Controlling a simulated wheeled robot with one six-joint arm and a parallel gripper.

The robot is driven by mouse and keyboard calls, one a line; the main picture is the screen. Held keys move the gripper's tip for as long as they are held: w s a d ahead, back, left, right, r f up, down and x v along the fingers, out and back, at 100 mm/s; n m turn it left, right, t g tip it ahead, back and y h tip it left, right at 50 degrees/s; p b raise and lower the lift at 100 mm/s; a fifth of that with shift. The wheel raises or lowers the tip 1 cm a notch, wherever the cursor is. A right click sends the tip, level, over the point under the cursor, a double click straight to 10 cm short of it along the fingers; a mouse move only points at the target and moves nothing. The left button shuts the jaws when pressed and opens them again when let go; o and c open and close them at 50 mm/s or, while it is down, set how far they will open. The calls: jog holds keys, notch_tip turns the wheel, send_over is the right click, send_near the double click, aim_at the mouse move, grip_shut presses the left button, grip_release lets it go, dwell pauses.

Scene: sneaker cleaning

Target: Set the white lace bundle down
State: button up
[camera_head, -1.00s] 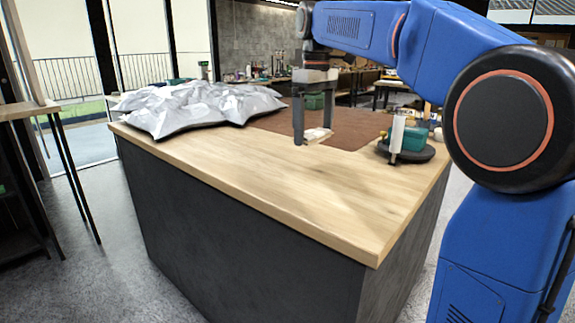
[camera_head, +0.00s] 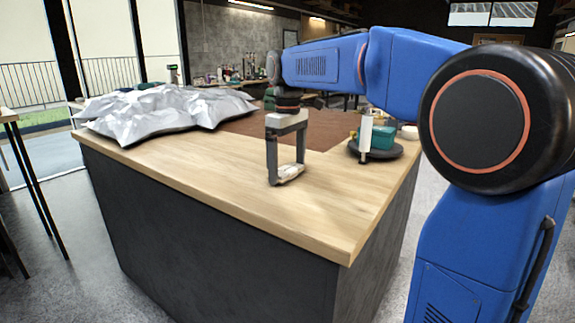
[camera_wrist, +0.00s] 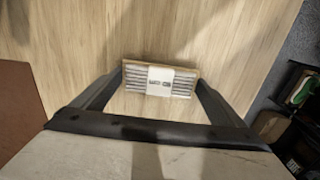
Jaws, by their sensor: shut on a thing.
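The white lace bundle (camera_wrist: 160,80) shows in the wrist view as pale laces with a white paper band around the middle. It lies between the two dark fingers of my gripper (camera_wrist: 158,84), which is shut on it. In the head view the bundle (camera_head: 289,174) is at the fingertips, low over the bare wood of the worktop, in front of the brown mat. My gripper (camera_head: 286,178) points down there. I cannot tell whether the bundle touches the wood.
A crumpled silver sheet-like bag (camera_head: 160,110) covers the worktop's left. The brown mat (camera_head: 315,130) lies behind my gripper. A dark round tray (camera_head: 385,153) with a white bottle and a green container stands to the right. The wooden worktop (camera_head: 300,220) is clear in front.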

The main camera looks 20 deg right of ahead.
jog(key=o, duration=0.8)
jog(key=shift+f, duration=0.1)
